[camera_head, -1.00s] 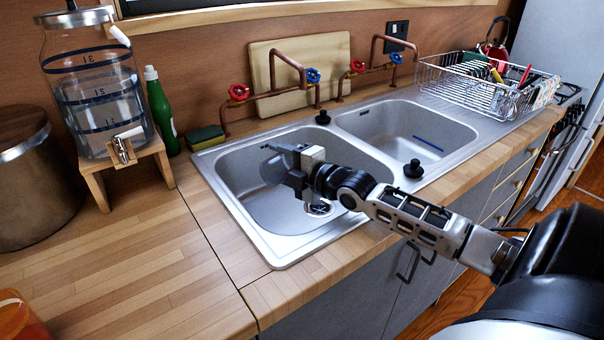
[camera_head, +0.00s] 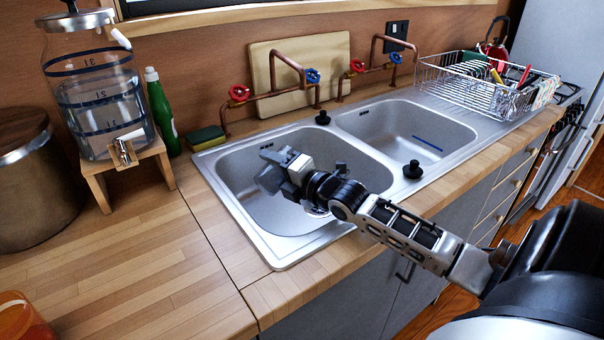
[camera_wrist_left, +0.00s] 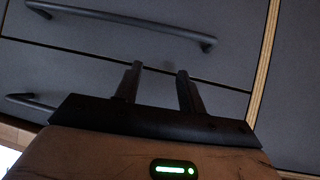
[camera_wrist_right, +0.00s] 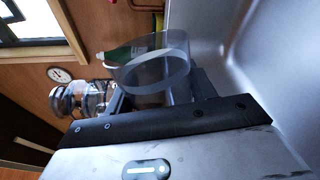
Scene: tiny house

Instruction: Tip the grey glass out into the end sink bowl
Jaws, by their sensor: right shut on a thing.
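The grey glass (camera_head: 268,181) is see-through and held by my right gripper (camera_head: 284,176) inside the left sink bowl (camera_head: 236,168) of the steel double sink. It looks tipped over, pointing left in the head view; I cannot tell whether anything is in it. In the right wrist view the glass (camera_wrist_right: 155,72) sits between the fingers, its clear round wall facing the camera. My right gripper is shut on it. My left gripper (camera_wrist_left: 160,70) is open and empty in front of dark cabinet drawers; it is outside the head view.
The right bowl (camera_head: 405,125) is empty except for a blue mark. Black plugs (camera_head: 413,169) stand on the sink's rim. Copper taps (camera_head: 288,75) rise behind the bowls. A water dispenser (camera_head: 95,90), green bottle (camera_head: 160,110) and sponge (camera_head: 206,138) stand left. A dish rack (camera_head: 485,85) stands right.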

